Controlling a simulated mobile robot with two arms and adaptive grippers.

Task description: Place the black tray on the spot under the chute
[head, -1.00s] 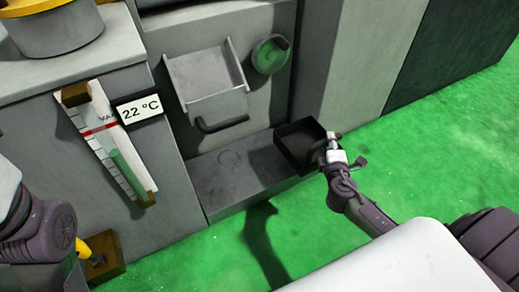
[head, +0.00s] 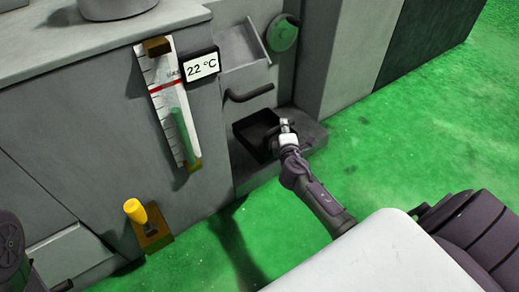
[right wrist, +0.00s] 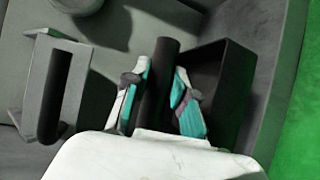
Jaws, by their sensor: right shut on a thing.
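The black tray (head: 250,128) is an open box low against the machine, over the grey ledge (head: 312,138). My right gripper (head: 287,126) is at its right side. In the right wrist view my fingers (right wrist: 160,95) are shut around the tray's dark upright handle (right wrist: 163,75), with the tray's box (right wrist: 222,90) to the right. The grey chute (head: 245,47) is above the tray, with a dark bent handle (head: 250,93) below it. The spot's ring mark is not visible now. I cannot tell whether the tray touches the ledge. My left gripper is not in view.
A green round knob (head: 283,33) is right of the chute. A gauge (head: 175,105), a 22 °C display (head: 201,66) and a yellow-knobbed lever (head: 138,212) are on the left. Bare ledge is right of the tray; open green floor (head: 400,130) lies beyond.

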